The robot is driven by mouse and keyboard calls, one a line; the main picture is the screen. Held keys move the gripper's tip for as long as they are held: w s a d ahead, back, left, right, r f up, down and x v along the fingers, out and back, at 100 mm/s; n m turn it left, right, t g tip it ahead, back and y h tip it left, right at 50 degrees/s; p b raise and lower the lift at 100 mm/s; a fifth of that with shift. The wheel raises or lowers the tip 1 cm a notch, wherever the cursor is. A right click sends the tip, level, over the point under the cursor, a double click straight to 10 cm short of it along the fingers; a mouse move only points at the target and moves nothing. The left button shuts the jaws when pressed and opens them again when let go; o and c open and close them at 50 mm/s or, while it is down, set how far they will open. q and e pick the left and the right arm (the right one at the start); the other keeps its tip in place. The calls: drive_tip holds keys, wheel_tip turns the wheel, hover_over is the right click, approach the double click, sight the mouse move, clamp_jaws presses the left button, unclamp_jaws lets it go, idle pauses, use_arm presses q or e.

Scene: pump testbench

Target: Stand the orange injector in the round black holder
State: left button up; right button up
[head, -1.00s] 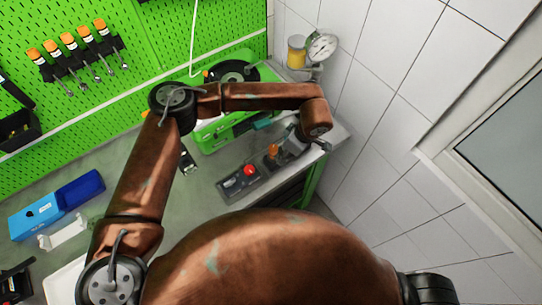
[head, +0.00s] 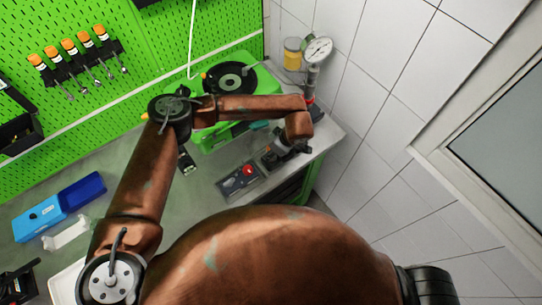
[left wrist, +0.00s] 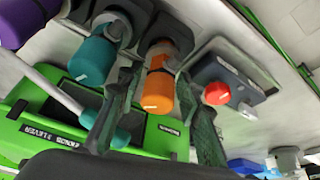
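The orange injector (left wrist: 158,92) shows in the left wrist view with its orange end toward the camera; its far end meets a dark grey block (left wrist: 166,32). My left gripper (left wrist: 161,73) is open, one finger on each side of the injector, with visible gaps. In the head view my left gripper (head: 285,150) is over the right end of the bench and largely covers the injector. A round black piece (head: 231,78) lies on top of the green machine; I cannot tell whether it is the holder. My right gripper is out of view.
A teal injector (left wrist: 93,60) and a purple one (left wrist: 25,18) stand beside the orange one. A box with a red button (head: 240,178) is close to the gripper. A gauge (head: 318,50) stands by the tiled wall. Blue bins (head: 85,190) lie at the left.

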use_arm(q)
drive_tip(key=shift+c, duration=0.5)
clamp_jaws()
drive_tip(key=shift+r, duration=0.1)
